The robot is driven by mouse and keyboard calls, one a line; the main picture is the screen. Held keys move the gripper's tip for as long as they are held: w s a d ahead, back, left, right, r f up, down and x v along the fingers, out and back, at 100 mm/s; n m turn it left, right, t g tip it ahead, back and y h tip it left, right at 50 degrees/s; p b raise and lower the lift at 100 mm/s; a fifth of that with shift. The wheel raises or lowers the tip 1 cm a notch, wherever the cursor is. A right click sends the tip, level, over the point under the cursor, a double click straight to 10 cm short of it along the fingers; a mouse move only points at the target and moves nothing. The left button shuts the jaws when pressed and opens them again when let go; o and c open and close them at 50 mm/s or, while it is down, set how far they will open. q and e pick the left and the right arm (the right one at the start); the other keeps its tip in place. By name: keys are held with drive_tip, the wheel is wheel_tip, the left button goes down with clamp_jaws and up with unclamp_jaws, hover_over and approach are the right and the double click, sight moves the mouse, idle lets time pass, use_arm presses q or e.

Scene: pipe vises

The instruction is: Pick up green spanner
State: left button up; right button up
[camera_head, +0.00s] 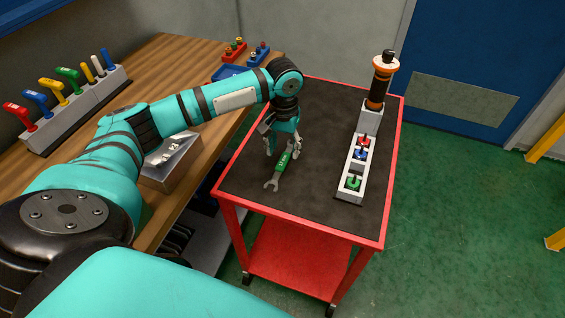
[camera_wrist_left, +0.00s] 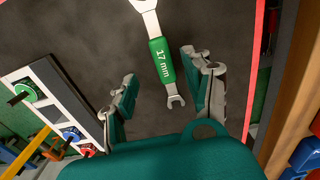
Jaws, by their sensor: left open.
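The green spanner (camera_head: 281,165) lies on the dark top of the red cart (camera_head: 314,211). It has a green grip, marked 17 mm in the left wrist view (camera_wrist_left: 162,62), and grey metal ends. My left gripper (camera_head: 283,151) is over the spanner's far end, fingers pointing down. In the left wrist view my left gripper (camera_wrist_left: 158,82) is open. The spanner's grip and smaller end show between its two fingers, with nothing held. The spanner's larger open end points toward the cart's front left in the head view. My right gripper is not in view.
A white block (camera_head: 345,188) with red, blue and green valves stands on the cart's right side, with an orange-black cylinder (camera_head: 378,83) behind it. A wooden bench (camera_head: 158,62) at left holds a rack of coloured-handled tools (camera_head: 76,111) and a metal box (camera_head: 172,160).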

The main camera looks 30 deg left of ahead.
sight(282, 162)
use_arm(q)
drive_tip(key=f, duration=0.5)
drive_tip(key=shift+s+a, duration=0.2)
drive_tip(key=shift+s, duration=0.05)
clamp_jaws()
